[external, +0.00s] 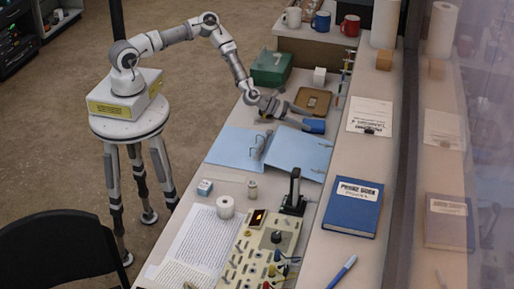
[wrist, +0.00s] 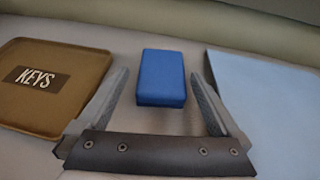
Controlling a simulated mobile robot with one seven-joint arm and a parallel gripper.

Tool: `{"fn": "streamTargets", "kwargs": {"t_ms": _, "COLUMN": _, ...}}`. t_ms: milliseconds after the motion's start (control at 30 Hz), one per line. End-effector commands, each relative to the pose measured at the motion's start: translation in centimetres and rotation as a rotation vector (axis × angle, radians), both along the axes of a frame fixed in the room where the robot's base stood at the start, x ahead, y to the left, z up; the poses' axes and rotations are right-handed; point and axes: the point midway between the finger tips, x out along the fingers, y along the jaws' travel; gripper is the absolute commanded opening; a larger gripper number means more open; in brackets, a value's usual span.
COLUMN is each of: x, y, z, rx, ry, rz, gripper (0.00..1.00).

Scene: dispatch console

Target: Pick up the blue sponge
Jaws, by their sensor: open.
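The blue sponge (wrist: 161,77) is a small block lying flat on the desk. In the wrist view it sits in the middle, just beyond and between my two fingertips. In the external view the sponge (external: 314,126) lies right beside the end of my arm. My gripper (wrist: 163,82) is open and empty, with one finger on each side of the sponge's near part in the picture. In the external view my gripper (external: 303,116) is low over the desk; its fingers are small there, and I cannot tell whether they touch the sponge.
A brown tray marked KEYS (wrist: 85,62) lies to the left in the wrist view. An open light-blue binder (wrist: 268,100) lies to the right. In the external view a green box (external: 271,67) stands behind the arm, and a blue book (external: 352,206) lies on the raised ledge.

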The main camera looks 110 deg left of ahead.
Motion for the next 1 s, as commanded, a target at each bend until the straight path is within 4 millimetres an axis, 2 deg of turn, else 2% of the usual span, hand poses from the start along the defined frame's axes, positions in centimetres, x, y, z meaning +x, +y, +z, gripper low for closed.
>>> {"fn": "streamTargets", "kwargs": {"t_ms": 300, "x": 3.5, "y": 0.1, "z": -1.6, "rx": 0.001, "ry": -0.001, "rz": -0.001, "gripper": 1.0}}
{"fn": "streamTargets", "kwargs": {"t_ms": 667, "x": 4.1, "y": 0.2, "z": -1.9, "rx": 0.0, "ry": 0.0, "rz": -0.001, "gripper": 1.0}}
{"fn": "streamTargets", "kwargs": {"t_ms": 767, "x": 4.1, "y": 0.2, "z": -1.9, "rx": 0.0, "ry": 0.0, "rz": 0.0, "gripper": 0.86}}
{"fn": "streamTargets", "kwargs": {"t_ms": 1000, "x": 4.1, "y": 0.2, "z": -1.9, "rx": 0.0, "ry": 0.0, "rz": -0.001, "gripper": 0.42}}
